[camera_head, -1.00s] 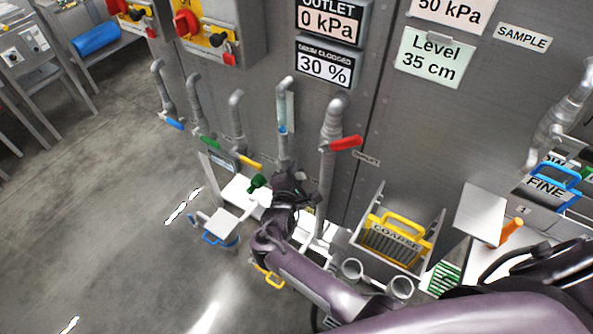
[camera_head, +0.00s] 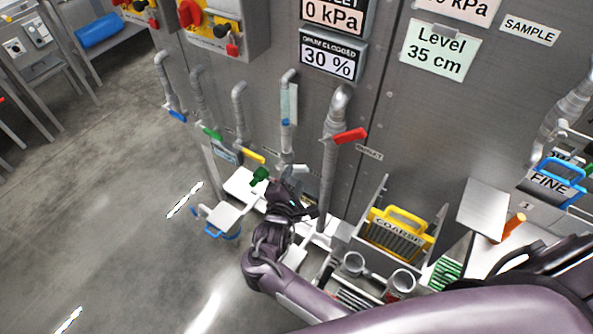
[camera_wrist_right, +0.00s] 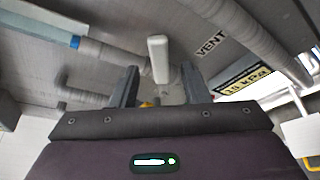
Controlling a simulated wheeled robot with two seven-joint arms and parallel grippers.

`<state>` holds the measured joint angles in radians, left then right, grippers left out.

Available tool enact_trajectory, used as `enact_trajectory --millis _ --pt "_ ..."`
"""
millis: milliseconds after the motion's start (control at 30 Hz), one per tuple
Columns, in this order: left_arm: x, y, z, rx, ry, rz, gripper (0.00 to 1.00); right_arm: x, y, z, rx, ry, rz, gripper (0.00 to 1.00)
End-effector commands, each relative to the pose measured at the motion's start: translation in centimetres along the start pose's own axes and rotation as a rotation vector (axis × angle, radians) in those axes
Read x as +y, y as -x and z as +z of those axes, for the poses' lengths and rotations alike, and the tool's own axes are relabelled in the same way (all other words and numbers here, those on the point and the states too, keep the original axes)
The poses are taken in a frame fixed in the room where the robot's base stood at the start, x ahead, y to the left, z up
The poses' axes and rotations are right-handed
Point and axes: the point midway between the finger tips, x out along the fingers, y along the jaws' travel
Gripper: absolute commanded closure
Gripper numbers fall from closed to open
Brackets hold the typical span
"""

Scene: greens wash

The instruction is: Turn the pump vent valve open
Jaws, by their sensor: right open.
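The vent valve's white handle (camera_wrist_right: 158,58) shows in the right wrist view, beside the VENT label (camera_wrist_right: 212,43). It appears in line with the gap between my right gripper's fingertips (camera_wrist_right: 158,76), which are apart with nothing held. I cannot tell whether the handle is inside the jaws or just beyond them. In the head view my right gripper (camera_head: 286,188) is low by the thin pipe (camera_head: 285,150), and a small white piece (camera_head: 300,168), perhaps the same handle, shows beside it. My left gripper is not in view.
A pipe with a red handle (camera_head: 349,135) stands close to the right of the gripper. Pipes with yellow (camera_head: 253,156), green (camera_head: 212,133) and blue (camera_head: 177,116) handles stand to the left. A yellow-handled COARSE basket (camera_head: 398,228) is at right. Open floor lies left.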

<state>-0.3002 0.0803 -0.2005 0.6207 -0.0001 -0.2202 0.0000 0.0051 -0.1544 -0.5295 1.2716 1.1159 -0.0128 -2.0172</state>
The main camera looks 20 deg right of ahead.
Motion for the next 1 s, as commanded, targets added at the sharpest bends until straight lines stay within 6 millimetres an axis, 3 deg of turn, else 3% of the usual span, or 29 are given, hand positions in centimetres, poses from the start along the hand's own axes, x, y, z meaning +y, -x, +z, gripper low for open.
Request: enact_trajectory --millis 367,467,567,667,767,867,1000 --pt "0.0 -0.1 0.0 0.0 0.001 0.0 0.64 0.0 1.0 0.0 0.0 -0.001 0.0 0.58" --pt "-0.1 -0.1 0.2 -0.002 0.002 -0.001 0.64 -0.5 0.9 -0.2 0.007 -0.007 -0.004 0.71" --pt "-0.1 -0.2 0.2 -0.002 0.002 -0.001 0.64 -3.0 0.6 -1.3 0.053 -0.056 -0.025 0.84" --pt "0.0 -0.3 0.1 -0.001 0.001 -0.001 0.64 -8.5 0.4 -3.5 0.144 -0.164 -0.092 0.97" --pt "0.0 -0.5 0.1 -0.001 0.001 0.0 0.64 -16.0 0.9 -5.6 0.241 -0.317 -0.218 1.0" --pt "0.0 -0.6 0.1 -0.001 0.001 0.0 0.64 -23.7 2.6 -6.9 0.303 -0.477 -0.383 1.0" --pt "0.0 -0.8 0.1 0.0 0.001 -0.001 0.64 -34.4 6.5 -7.2 0.312 -0.697 -0.657 1.0"
